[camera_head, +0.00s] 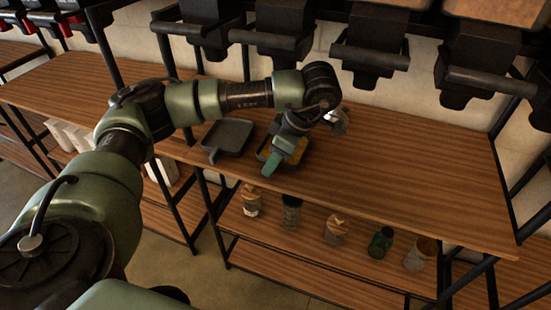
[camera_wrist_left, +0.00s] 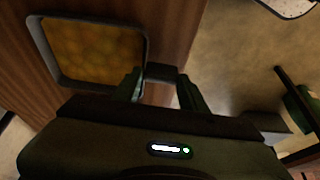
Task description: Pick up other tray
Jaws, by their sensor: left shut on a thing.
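A dark tray (camera_head: 262,152) holding something yellow-orange is at the table's front edge in the head view. It also shows in the left wrist view (camera_wrist_left: 147,40), with a short dark handle (camera_wrist_left: 160,72). My left gripper (camera_head: 270,163) is shut on that handle, one finger on each side in the wrist view (camera_wrist_left: 162,88). My arm hides part of this tray in the head view, and I cannot tell if it rests on the table. A second dark tray (camera_head: 229,137), which looks empty, lies to its left. My right gripper is not in view.
The wooden table (camera_head: 410,160) is clear to the right. Black dispensers (camera_head: 370,45) hang above its back edge. Several jars (camera_head: 381,242) stand on the lower shelf (camera_head: 300,258). White items (camera_head: 68,135) stand on a shelf at left.

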